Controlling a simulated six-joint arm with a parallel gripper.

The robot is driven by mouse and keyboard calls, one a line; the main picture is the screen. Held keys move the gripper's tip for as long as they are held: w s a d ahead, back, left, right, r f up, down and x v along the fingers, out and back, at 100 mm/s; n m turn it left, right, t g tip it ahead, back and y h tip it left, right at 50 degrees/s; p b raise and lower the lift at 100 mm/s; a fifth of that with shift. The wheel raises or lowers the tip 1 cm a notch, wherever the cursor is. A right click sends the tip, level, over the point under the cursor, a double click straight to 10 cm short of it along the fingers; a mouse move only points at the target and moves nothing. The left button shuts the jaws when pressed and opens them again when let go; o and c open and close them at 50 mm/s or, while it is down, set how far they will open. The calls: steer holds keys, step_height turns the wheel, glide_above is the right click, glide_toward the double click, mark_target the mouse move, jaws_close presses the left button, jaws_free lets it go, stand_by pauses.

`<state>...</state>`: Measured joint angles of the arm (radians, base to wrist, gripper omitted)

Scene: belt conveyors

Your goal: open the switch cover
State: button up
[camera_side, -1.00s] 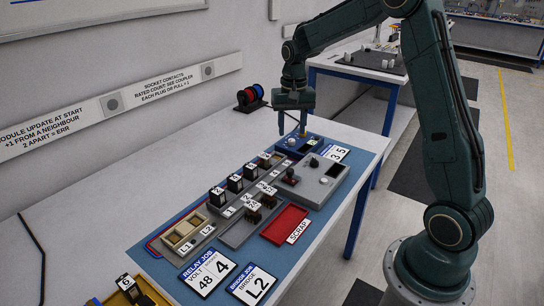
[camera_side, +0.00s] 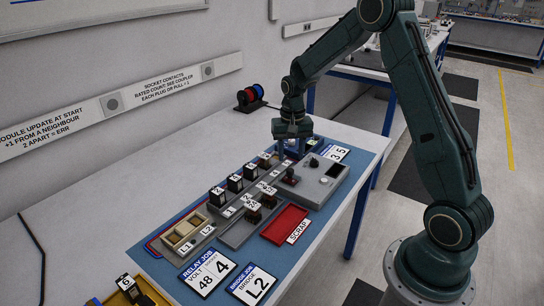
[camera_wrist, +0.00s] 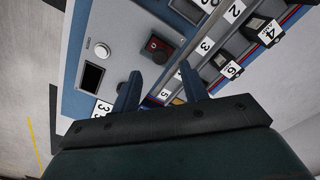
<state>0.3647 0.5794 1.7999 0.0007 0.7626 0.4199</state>
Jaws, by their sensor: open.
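A grey control box (camera_side: 312,186) stands at the far right of the blue mat. On its left side is a small dark piece on a red base, which looks like the switch cover (camera_side: 290,177); it also shows in the wrist view (camera_wrist: 157,47). I cannot tell whether it is closed. My gripper (camera_side: 291,154) is open and empty, fingers down, just behind the dark piece in the side view. In the wrist view my gripper (camera_wrist: 160,70) has its fingertips below the dark piece, which lies roughly between their lines. I see no contact.
The box also carries a white button (camera_wrist: 102,50) and a dark screen (camera_wrist: 92,77). A rail with labelled black modules (camera_side: 235,183) runs to the left. A red scrap tray (camera_side: 285,224) lies in front, a blue tray (camera_side: 315,142) behind.

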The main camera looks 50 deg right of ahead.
mark_target(290, 170)
steer(key=shift+f, duration=2.6)
jaws_close()
